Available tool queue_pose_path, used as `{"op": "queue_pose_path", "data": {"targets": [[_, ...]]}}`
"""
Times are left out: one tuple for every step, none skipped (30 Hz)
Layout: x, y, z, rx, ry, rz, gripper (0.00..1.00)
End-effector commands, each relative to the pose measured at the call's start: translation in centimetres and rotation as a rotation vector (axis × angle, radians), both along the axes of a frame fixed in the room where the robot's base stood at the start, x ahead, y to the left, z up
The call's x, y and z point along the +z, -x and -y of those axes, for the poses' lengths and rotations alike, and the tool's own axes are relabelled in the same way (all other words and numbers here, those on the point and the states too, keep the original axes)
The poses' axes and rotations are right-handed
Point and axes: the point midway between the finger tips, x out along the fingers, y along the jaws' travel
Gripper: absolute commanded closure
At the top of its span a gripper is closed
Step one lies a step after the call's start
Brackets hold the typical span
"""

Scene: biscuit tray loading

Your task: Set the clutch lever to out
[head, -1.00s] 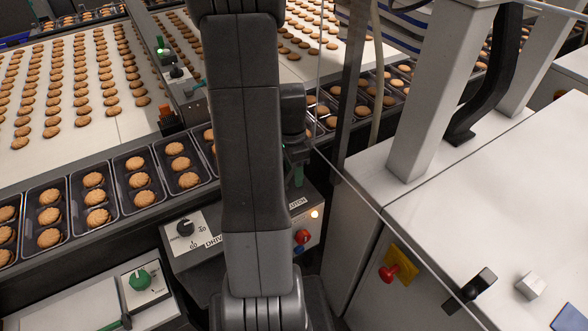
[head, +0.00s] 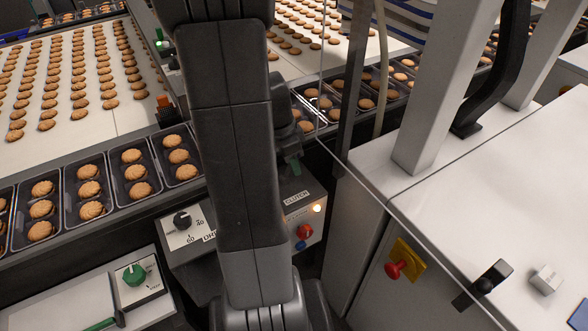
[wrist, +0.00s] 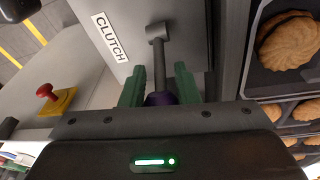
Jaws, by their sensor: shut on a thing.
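The clutch lever (wrist: 158,58) is a grey rod with a dark purple knob (wrist: 160,98), rising from a bracket beside the "CLUTCH" label (wrist: 109,37) in the wrist view. My gripper (wrist: 160,90) is shut on the knob, with one green finger on each side of it. In the head view my gripper (head: 294,166) shows only as a bit of green at the back of the control box (head: 292,228). My arm hides the lever there. The "CLUTCH" label also shows in the head view (head: 297,197). No out marking is readable.
A white cabinet (head: 372,230) with a red stop button (head: 394,270) stands to the right.

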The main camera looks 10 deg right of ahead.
Motion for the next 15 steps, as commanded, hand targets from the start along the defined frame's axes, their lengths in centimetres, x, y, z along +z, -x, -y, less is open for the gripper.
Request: {"op": "queue_pose_path", "data": {"targets": [[-0.6,-0.1,-0.3,0.008,0.031,0.02,1.0],[-0.6,-0.1,-0.4,0.007,0.05,0.027,1.0],[-0.6,-0.1,-0.5,0.007,0.076,0.036,1.0],[-0.6,-0.1,-0.5,0.007,0.096,0.044,1.0],[-0.5,-0.1,-0.6,0.007,0.115,0.052,1.0],[-0.5,0.0,-0.7,0.006,0.141,0.061,1.0],[-0.5,0.0,-0.8,0.006,0.16,0.069,1.0],[-0.5,0.1,-0.9,0.007,0.179,0.075,1.0],[-0.5,0.1,-1.1,0.007,0.205,0.084,1.0],[-0.5,0.2,-1.2,0.006,0.224,0.092,1.0],[-0.5,0.2,-1.2,0.006,0.243,0.099,1.0],[-0.4,0.3,-1.4,0.006,0.269,0.108,1.0],[-0.4,0.3,-1.5,0.005,0.287,0.116,1.0],[-0.4,0.3,-1.6,0.006,0.307,0.122,1.0],[-0.4,0.4,-1.8,0.005,0.332,0.131,1.0]]}}
